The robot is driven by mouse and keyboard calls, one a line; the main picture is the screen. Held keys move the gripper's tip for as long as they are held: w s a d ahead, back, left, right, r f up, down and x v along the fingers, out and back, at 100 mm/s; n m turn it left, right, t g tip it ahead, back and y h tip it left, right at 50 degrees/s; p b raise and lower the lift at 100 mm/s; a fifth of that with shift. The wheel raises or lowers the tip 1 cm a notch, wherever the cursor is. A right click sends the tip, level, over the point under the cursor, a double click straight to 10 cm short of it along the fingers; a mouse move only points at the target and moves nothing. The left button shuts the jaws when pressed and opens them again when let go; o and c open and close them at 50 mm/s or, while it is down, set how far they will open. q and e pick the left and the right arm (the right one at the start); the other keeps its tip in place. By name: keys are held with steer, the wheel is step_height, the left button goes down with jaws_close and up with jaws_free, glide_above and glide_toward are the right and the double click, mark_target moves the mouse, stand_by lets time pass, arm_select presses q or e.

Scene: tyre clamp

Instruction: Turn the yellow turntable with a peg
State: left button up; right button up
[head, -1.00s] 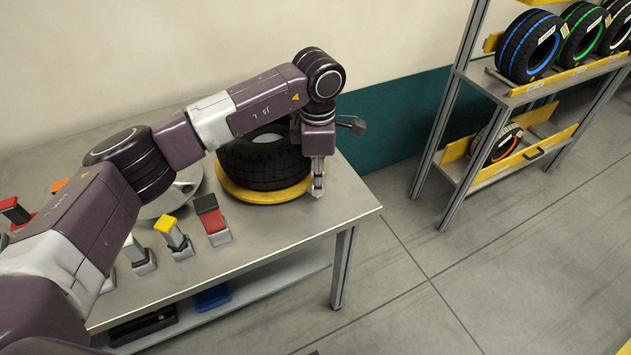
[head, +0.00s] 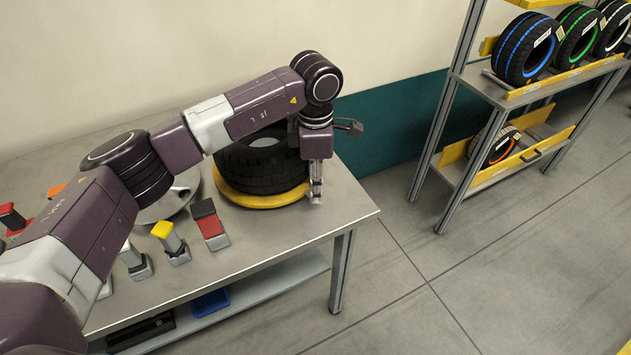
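The yellow turntable (head: 262,201) lies on the metal table, and its front rim shows. A black tyre (head: 265,172) lies flat on it; my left arm covers part of the tyre. My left gripper (head: 316,196) points down at the right edge of the turntable, close beside the rim. Its fingers look close together, but I cannot tell whether they are shut or hold a peg. No peg shows clearly. My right gripper is not in view.
A silver wheel rim (head: 172,203) lies left of the turntable. A red-and-black clamp block (head: 210,225) and a yellow-topped one (head: 170,241) stand in front. A shelf rack (head: 505,95) with several tyres stands at the right. The table's right front corner is bare.

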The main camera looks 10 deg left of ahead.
arm_select(q)
step_height(320, 180, up, 12)
stand_by(0.5)
